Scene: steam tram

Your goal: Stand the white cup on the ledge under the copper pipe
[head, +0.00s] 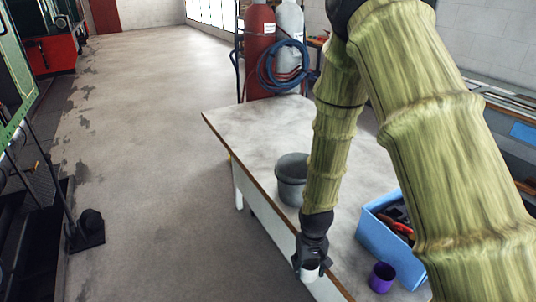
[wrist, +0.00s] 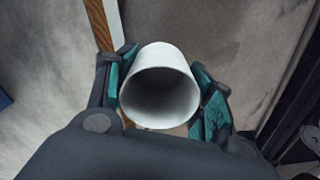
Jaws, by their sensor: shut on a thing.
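The white cup (wrist: 160,58) is between the fingers of my gripper (wrist: 166,88) in the wrist view, its dark open mouth facing the camera. My gripper is shut on it, with a teal pad on either side. In the head view my gripper (head: 311,266) is low at the front edge of the table, and a small part of the cup (head: 309,276) shows below it. I see neither the copper pipe nor the ledge clearly in either view.
The table (head: 240,122) holds a grey bucket (head: 291,180), a blue bin (head: 378,232) with tools, and a purple cup (head: 381,277). Gas cylinders (head: 259,45) stand behind it. The floor (head: 150,130) to the left is open, with a green machine (head: 14,105) at the far left.

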